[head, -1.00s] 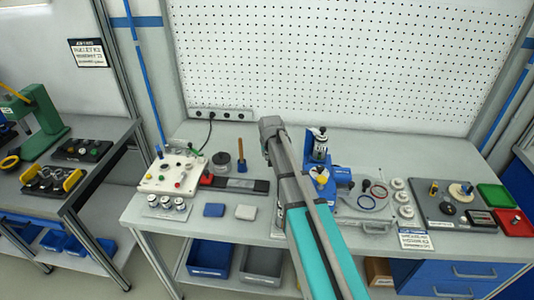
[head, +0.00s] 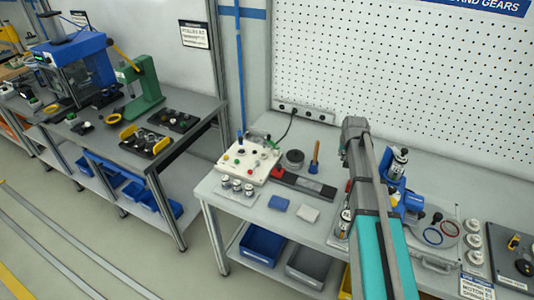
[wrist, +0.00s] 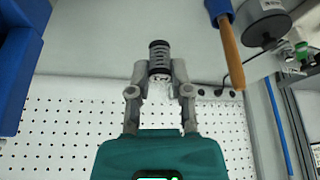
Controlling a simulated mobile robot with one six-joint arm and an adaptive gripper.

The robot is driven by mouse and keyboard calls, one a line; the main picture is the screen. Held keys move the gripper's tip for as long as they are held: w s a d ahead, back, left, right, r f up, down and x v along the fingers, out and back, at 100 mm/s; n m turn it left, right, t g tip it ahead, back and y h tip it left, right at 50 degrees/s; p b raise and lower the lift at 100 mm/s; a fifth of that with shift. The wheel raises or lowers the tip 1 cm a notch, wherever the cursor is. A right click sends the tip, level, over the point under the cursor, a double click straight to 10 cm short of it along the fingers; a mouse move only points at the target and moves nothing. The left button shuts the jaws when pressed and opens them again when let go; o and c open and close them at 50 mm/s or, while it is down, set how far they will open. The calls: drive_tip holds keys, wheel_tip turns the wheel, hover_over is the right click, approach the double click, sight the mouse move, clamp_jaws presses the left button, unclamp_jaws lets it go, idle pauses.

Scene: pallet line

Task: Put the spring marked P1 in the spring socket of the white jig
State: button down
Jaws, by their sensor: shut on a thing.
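My gripper (wrist: 159,78) is shut on a coil spring (wrist: 159,55) with dark ends in the wrist view. The spring points away from the gripper, with its outer part beyond the fingertips. No P1 mark is readable on it. In the head view my arm hides the gripper and the spring. A white jig (head: 262,171) with coloured knobs stands at the left end of the bench, left of my arm. Its spring socket cannot be made out at this size.
A blue block (head: 278,203) and a white block (head: 307,213) lie at the front. A blue fixture (head: 397,163) stands right of my arm.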

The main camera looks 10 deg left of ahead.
sight(344, 154)
wheel_tip(344, 154, up, 6)
drive_tip(key=p, duration=0.4)
drive_tip(key=shift+f+p, duration=0.15)
drive_tip(key=shift+p, duration=0.15)
drive_tip(key=shift+s+f, duration=0.1)
